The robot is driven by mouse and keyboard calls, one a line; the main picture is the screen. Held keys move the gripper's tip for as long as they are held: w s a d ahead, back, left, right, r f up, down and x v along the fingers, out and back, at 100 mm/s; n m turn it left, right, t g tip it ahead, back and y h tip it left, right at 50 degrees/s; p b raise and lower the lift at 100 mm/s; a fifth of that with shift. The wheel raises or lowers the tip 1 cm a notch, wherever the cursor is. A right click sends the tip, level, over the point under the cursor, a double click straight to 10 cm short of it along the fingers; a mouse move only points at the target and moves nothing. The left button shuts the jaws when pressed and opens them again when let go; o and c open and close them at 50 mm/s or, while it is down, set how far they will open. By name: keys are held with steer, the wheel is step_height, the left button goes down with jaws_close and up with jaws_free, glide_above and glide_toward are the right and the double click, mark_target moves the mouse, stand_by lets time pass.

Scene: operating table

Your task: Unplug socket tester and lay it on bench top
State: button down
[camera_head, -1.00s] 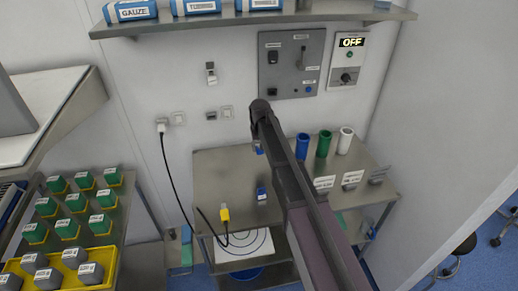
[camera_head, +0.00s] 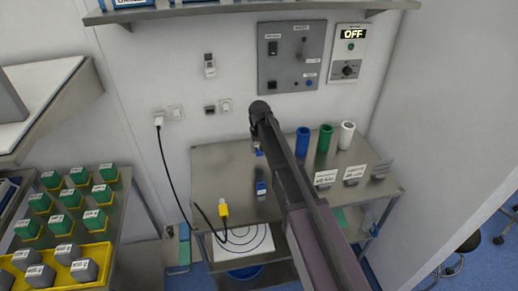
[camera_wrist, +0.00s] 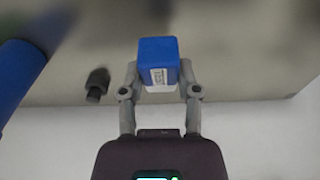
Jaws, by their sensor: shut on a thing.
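My gripper (camera_wrist: 158,72) is shut on a small blue block with a white label (camera_wrist: 157,58), which I take to be the socket tester. The block is clear of the wall sockets (camera_head: 217,107). I cannot tell how high it is above the bench.
Blue (camera_head: 303,141), green (camera_head: 324,139) and white (camera_head: 346,135) cylinders stand at the right. Bench room is free at the left.

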steer(key=shift+f+b, duration=1.5)
steer(key=shift+f, duration=0.25)
steer(key=shift+c, duration=1.3)
jaws_free()
steer(key=shift+r, duration=0.1)
